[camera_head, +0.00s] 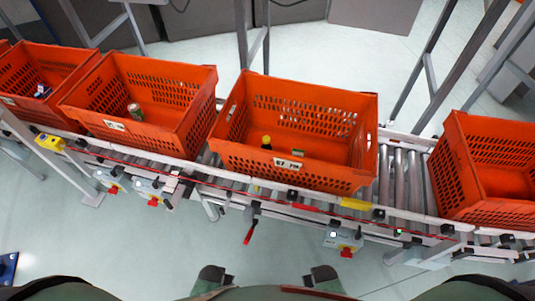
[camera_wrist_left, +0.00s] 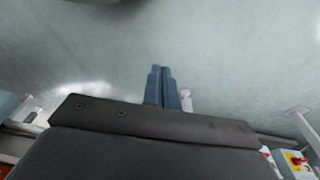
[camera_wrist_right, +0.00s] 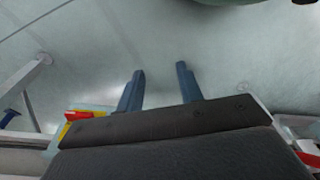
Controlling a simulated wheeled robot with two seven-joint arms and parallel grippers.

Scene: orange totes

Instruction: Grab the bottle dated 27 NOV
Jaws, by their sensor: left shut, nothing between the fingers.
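A dark bottle with a yellow cap (camera_head: 266,141) stands inside the middle orange tote (camera_head: 240,155), near its front wall, which hides its lower part. The label (camera_head: 289,164) on that tote's front is too small to read surely, and no date on the bottle can be read. My left gripper (camera_wrist_left: 161,68) is shut and empty, with its blue fingers together over the floor. My right gripper (camera_wrist_right: 160,68) is open and empty, with its fingers apart. Both are away from the totes.
A small green item (camera_head: 298,152) lies in the middle tote. A can-like item (camera_head: 135,112) is in the tote to its left (camera_head: 185,72). Another tote (camera_head: 475,200) stands at the right. A roller conveyor (camera_head: 397,180) carries the totes.

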